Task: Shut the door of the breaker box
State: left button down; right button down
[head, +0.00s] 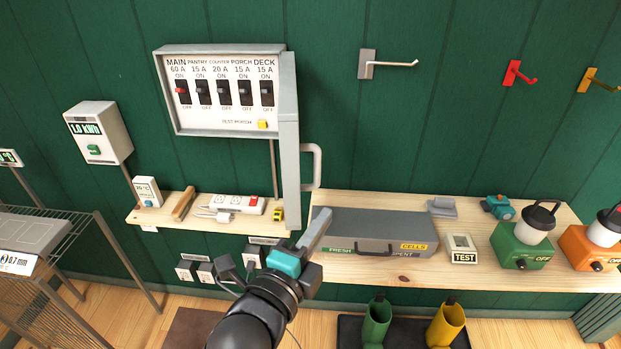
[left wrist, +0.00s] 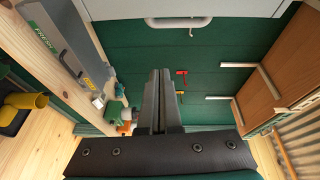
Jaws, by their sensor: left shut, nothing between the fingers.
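The breaker box (head: 216,131) is mounted on the green wall. Its grey door (head: 290,170) stands open on the right, swung out toward me and seen nearly edge-on. The door's pale loop handle (head: 318,165) sticks out on the right side. In the left wrist view the door (left wrist: 240,10) spans the top, with the handle (left wrist: 178,23) below it. My left gripper (head: 324,216) is shut and empty, just below the handle and right of the door's lower end, apparently apart from both. It also shows in the left wrist view (left wrist: 160,75). My right gripper is out of view.
Below the door, a bench (head: 388,267) holds a grey case (head: 365,225), a tester (head: 460,247) and lanterns. A small shelf (head: 160,217) with a power strip (head: 237,204) sits under the box. Wall hooks (head: 367,64) are to the right.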

pick_arm(q)
jog(key=w+r+p, duration=0.1)
jog(key=w+r, duration=0.1)
jog(key=w, duration=0.6)
jog(key=shift+w+r+m+p, duration=0.3)
jog(key=shift+w+r+p, duration=0.05)
jog(key=shift+p, duration=0.05)
jog(key=shift+a, duration=0.15)
dwell(0.4)
